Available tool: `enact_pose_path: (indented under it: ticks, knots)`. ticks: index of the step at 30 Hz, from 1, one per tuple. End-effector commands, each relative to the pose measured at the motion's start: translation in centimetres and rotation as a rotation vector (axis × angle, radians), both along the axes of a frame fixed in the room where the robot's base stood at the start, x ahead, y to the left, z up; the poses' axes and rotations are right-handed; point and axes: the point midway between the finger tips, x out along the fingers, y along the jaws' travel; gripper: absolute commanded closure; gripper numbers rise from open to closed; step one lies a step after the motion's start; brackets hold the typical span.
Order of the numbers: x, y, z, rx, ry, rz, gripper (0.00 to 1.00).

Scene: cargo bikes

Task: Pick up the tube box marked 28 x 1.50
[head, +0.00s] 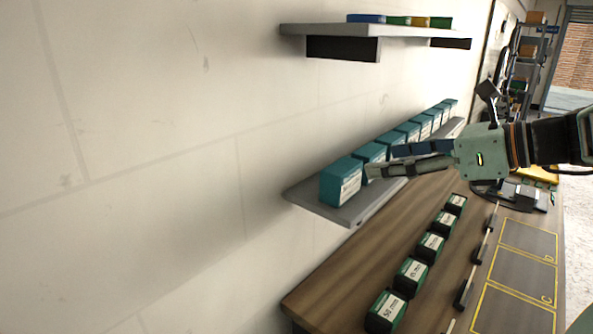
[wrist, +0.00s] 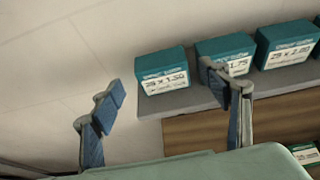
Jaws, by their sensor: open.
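The teal tube box whose white label ends in x 1.50 (wrist: 163,71) stands at the end of the grey wall shelf; its first digits are blurred, looking like 28 or 29. In the head view, the box at the near shelf end (head: 341,181) appears to be this one. My gripper (head: 382,161) is open and empty in front of the shelf boxes. In the wrist view, the gripper (wrist: 162,82) has the x 1.50 box showing between its fingers. The left finger is against the wall background; the right finger overlaps the neighbouring box marked 1.75 (wrist: 226,48).
More teal boxes (head: 408,132) continue in a row along the shelf (head: 330,211). An upper shelf (head: 340,30) holds flat coloured items. Below, several dark green boxes (head: 411,272) line the wooden bench (head: 340,290), beside yellow-outlined areas (head: 515,268).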

Motion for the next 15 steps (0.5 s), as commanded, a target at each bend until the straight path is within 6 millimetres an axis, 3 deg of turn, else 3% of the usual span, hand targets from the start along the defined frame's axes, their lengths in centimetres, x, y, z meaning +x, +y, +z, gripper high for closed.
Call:
enact_pose_path:
  ticks: [15]
  knots:
    - [3.8,4.5,-2.5,-0.003,0.001,0.006,0.3]
